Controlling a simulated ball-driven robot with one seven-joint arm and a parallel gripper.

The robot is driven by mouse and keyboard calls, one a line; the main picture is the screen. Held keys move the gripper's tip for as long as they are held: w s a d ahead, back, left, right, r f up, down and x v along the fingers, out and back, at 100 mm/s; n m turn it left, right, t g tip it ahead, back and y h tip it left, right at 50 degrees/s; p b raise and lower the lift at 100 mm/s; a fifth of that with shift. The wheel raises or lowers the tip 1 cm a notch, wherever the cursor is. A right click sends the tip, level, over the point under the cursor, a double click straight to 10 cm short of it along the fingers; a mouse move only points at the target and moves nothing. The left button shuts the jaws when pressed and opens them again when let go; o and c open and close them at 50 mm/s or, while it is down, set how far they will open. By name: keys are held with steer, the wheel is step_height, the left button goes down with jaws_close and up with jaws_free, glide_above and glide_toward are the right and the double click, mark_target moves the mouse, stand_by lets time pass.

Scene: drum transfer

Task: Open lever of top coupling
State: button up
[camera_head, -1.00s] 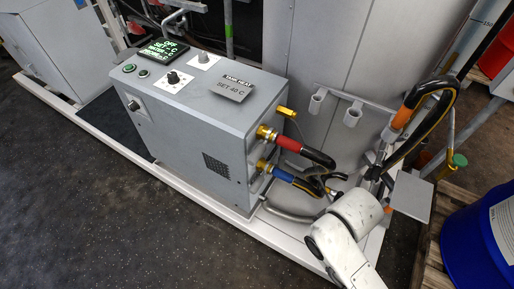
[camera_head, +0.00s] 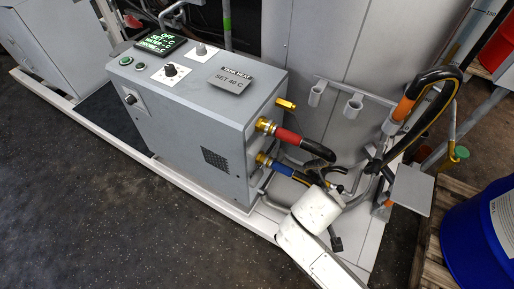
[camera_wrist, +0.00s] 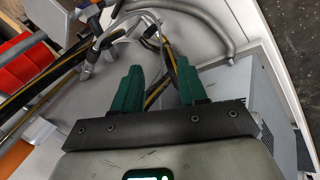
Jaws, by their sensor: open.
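The top coupling (camera_head: 265,126) is a brass fitting on the right side of the grey heater box (camera_head: 205,105), with a red-sleeved black hose (camera_head: 290,137). A brass piece (camera_head: 285,104) sticks out above it; I cannot tell whether it is the coupling's lever. The lower coupling (camera_head: 263,159) has a blue-sleeved hose (camera_head: 280,169). My gripper (camera_wrist: 159,64) is open in the wrist view, its two green fingers apart, with a yellow-striped black hose (camera_wrist: 169,72) visible between and beyond them. In the head view my white wrist is right of and below the couplings; the fingertips are not clear there.
Several grey holders (camera_head: 352,107) stick out from the wall panel. A blue drum (camera_head: 475,235) stands on a wooden pallet at the right. The dark floor (camera_head: 120,220) in front is clear.

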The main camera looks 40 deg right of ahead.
steer(key=w+d+h, duration=0.1)
steer(key=w+h, duration=0.3)
steer(key=n+t+h+b, duration=0.3)
steer(key=n+t+h, duration=0.2)
steer(key=t, duration=0.8)
glide_toward(256, 147)
steer(key=f, duration=0.2)
steer(key=p+x, duration=0.2)
steer(key=x, duration=0.9)
steer(key=shift+r, duration=0.15)
steer(key=shift+c, duration=0.2)
jaws_close()
